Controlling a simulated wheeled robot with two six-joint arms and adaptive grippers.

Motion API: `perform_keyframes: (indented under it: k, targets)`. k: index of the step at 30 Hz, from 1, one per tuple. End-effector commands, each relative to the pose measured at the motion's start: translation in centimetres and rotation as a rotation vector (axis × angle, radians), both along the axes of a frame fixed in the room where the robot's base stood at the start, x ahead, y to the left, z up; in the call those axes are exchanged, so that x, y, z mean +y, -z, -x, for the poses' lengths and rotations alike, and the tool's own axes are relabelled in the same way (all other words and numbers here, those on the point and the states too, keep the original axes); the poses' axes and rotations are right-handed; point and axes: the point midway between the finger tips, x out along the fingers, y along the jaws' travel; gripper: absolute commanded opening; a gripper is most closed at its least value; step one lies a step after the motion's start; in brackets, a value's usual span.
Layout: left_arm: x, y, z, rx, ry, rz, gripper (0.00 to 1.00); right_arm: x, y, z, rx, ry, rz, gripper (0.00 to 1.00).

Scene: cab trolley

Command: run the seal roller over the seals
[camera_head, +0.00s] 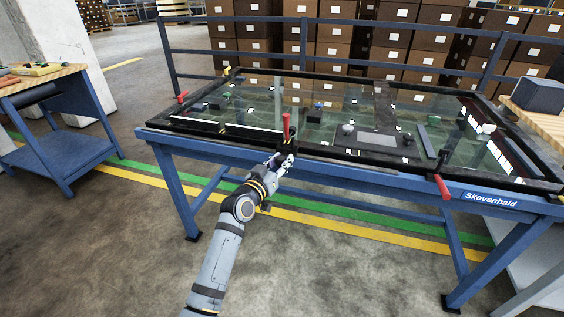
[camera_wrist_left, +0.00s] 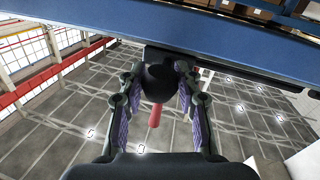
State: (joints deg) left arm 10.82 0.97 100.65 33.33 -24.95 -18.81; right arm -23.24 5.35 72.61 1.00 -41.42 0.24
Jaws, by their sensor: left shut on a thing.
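My left gripper (camera_head: 285,160) is at the front edge of the glass-topped table. It is shut on a dark round piece (camera_wrist_left: 160,80) that has a red handle (camera_head: 286,127). The red handle stands upright just above the fingers, and it also shows between them in the left wrist view (camera_wrist_left: 155,115). I cannot tell whether this piece is the seal roller. The black border (camera_head: 383,160) runs around the glass; I cannot make out separate seals on it. My right gripper is out of view.
Other red handles stick out at the table's left (camera_head: 182,97) and front right (camera_head: 442,187). Small parts and a grey plate (camera_head: 367,141) lie on the glass. A blue workbench (camera_head: 62,130) stands at left. A blue railing (camera_head: 340,61) and stacked boxes are behind.

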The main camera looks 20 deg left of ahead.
Motion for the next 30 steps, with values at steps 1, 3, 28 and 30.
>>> perform_keyframes:
  k: [1,3,28,30]
  targets:
    - [0.0,0.4,0.1,0.008,0.002,-0.002,0.0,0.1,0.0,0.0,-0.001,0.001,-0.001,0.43]
    - [0.0,0.4,0.1,0.008,0.002,-0.002,0.0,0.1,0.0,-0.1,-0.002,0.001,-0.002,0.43]
    - [0.4,0.2,1.4,0.003,0.0,-0.002,0.57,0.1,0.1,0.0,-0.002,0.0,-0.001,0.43]
    - [0.7,0.2,2.9,0.003,0.0,-0.004,0.57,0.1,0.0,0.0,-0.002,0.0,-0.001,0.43]
